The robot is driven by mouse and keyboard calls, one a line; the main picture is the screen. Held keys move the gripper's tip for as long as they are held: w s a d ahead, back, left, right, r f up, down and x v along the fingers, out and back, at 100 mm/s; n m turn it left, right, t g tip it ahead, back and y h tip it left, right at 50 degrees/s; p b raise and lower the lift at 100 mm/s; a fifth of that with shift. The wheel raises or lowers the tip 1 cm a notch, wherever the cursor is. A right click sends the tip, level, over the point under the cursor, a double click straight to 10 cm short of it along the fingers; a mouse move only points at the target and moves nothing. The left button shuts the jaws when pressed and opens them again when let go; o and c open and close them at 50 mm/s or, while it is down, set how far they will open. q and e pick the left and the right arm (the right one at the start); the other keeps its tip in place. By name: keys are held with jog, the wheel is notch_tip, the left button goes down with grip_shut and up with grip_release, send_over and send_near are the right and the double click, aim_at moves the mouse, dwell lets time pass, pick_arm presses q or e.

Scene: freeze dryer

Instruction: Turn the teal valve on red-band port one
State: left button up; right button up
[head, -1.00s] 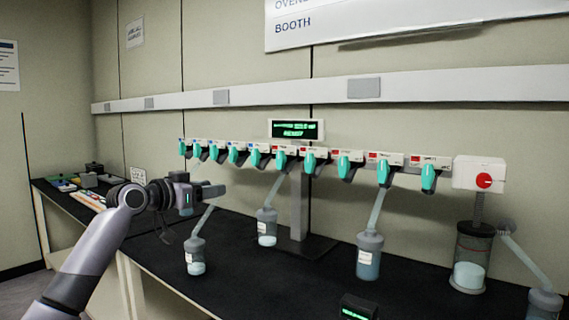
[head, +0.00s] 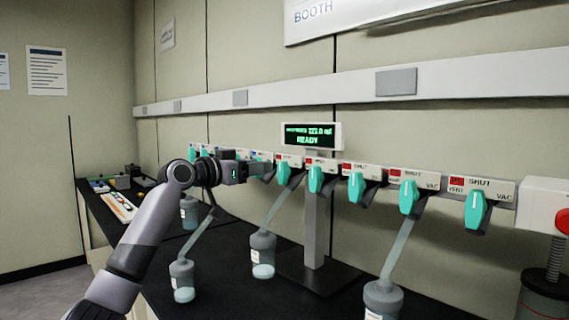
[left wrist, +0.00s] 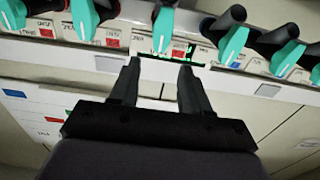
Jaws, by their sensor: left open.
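A row of teal valves runs along the manifold, with red bands on the right-hand ports and blue bands on the left-hand ports. The leftmost clearly red-banded teal valve (head: 284,173) stands just right of my left gripper (head: 268,168). In the left wrist view a red-banded teal valve (left wrist: 162,30) lies ahead between the fingertips of my open left gripper (left wrist: 160,66). The fingers are apart from it and hold nothing. Port numbers are too small to read, so I cannot tell which is port one. My right gripper is out of view.
More red-banded valves (head: 408,197) continue right; a blue-banded valve (left wrist: 235,42) neighbours the centred one. Flasks such as this one (head: 263,255) hang below on tubes. A lit display (head: 309,136) stands above the manifold. A white box with a red knob (head: 545,205) is at far right.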

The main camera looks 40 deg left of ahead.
aim_at(280, 163)
pick_arm(q)
jog(key=w, duration=0.1)
jog(key=w+p, duration=0.1)
jog(key=w, duration=0.1)
jog(key=w+p, duration=0.1)
jog(key=w, duration=0.1)
jog(key=shift+d+r, duration=0.15)
jog(key=shift+d, duration=0.1)
jog(key=shift+w+p, duration=0.3)
jog(key=shift+w, duration=0.5)
grip_shut()
